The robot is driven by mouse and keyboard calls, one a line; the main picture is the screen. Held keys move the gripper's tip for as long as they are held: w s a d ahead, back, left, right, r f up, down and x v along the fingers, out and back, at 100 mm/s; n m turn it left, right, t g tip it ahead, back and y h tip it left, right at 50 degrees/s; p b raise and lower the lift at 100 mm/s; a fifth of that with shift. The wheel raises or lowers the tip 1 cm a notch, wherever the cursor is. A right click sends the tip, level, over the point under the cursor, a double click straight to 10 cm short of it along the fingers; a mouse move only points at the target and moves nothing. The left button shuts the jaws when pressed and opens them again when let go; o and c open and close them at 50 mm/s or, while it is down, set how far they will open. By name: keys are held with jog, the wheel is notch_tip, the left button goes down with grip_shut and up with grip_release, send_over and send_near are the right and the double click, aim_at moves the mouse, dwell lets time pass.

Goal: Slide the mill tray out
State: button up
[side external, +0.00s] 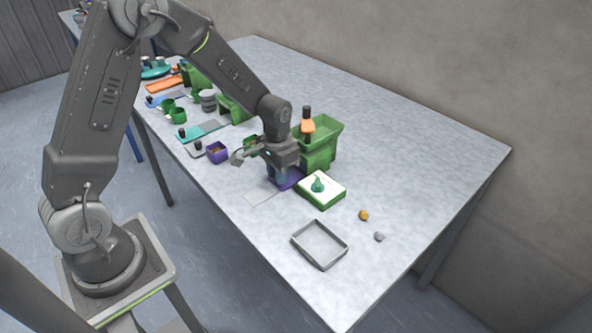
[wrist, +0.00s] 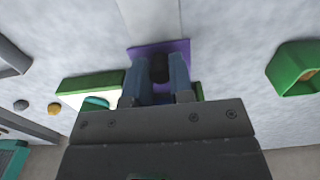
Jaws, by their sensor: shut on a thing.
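A purple tray (side external: 290,179) with a black knob lies flat on the table, in front of the green mill-like body (side external: 318,150). In the wrist view the purple tray (wrist: 138,52) shows around my fingers, with the black knob (wrist: 158,68) between them. My gripper (wrist: 160,88) is shut on that knob; it also shows in the side view (side external: 281,172), pointing down. Part of the tray and its join with the green body are hidden by my gripper.
A pale strip (side external: 262,197) runs out clear in front of the purple tray. A green block with white top and teal cone (side external: 320,188) stands close at the right. Further right are a grey open tray (side external: 320,260), a tan ball (side external: 364,215) and a grey one (side external: 379,237). Several coloured items crowd the left.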

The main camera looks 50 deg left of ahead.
jog(key=shift+s, duration=5.15)
grip_shut()
jog(key=o, duration=0.7)
grip_release()
jog(key=shift+o, duration=0.2)
notch_tip(320, 180, up, 8)
jog(key=shift+f, duration=0.2)
jog(key=shift+r, duration=0.1)
notch_tip(320, 180, up, 8)
jog(key=t, duration=0.2)
send_over(245, 204)
jog(key=s+d, duration=0.3)
jog(key=s+d+r+t, duration=0.2)
jog(key=s+r+t, duration=0.1)
jog(key=s+r, duration=0.3)
jog(key=shift+s+d+r+t, duration=0.2)
jog(key=shift+s+r+t, duration=0.1)
jog(key=shift+s, duration=0.05)
